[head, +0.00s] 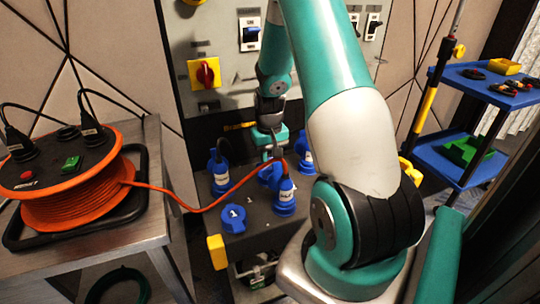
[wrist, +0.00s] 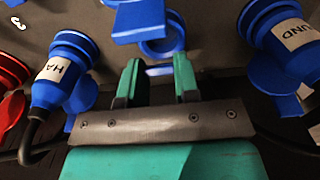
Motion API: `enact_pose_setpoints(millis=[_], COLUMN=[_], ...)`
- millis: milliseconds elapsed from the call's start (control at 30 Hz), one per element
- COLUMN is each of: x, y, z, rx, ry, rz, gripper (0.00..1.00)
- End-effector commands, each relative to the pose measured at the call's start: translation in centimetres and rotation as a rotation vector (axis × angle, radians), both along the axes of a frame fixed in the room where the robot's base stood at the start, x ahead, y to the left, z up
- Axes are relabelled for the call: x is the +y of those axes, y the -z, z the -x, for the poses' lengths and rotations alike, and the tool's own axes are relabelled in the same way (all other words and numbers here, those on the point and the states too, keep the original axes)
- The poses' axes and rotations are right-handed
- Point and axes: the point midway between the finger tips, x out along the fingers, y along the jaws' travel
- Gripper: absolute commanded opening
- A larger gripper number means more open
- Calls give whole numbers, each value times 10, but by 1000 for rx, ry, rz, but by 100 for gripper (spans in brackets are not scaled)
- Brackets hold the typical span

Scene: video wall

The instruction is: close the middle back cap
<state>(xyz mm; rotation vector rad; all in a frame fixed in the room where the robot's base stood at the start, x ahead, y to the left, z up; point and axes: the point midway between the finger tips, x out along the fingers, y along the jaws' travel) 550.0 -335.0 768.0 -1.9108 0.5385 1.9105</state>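The middle back socket (head: 268,172) shows as a blue patch below my gripper (head: 270,150) in the head view, largely hidden by the gripper and a nearby plug. In the wrist view, a blue cap (wrist: 138,20) stands raised off a round blue socket ring (wrist: 165,45), just beyond the fingertips. My gripper (wrist: 157,72) has its two green fingers apart, with a gap between them and nothing clearly held. I cannot tell whether a finger touches the cap.
Blue plugs stand on both sides: a left plug (head: 219,168), a right plug (head: 305,158) and a front plug (head: 285,195) with an orange cable. A blue cap marked 1 (head: 233,218) sits at front left. An orange cable reel (head: 75,205) stands on a metal table.

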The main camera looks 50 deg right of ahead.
Motion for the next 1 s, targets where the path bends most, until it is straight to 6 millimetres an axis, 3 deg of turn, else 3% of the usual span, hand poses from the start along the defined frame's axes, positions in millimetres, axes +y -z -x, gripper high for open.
enact_pose_setpoints(millis=[333,567,600,700,1000], x=[11,11,11,11,10], y=[19,20,20,20,16], z=[18,19,19,19,17], rx=[9,12,12,10,2], ry=[1,1,1,1,0], rz=[-5,-6,-6,-5,-1], gripper=[0,0,34,55,55])
